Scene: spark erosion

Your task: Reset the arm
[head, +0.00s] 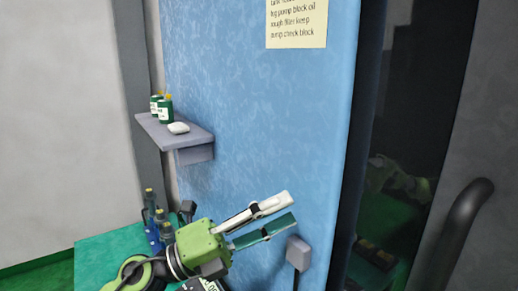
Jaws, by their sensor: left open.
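My left gripper (283,211) is in the lower middle of the head view, on the end of its green arm. Its two fingers, one white and one green, are apart and point right and slightly up. Nothing is between them. The gripper is in front of the blue panel (255,110); I cannot tell how near it is. My right gripper does not show.
A grey shelf (150,132) on the left holds green bottles (165,109) and a white lump (178,128). Several bottles (153,235) stand on a green surface (95,260) below. A grey box (298,252) is near the fingertips. A dark handle (462,225) is at right.

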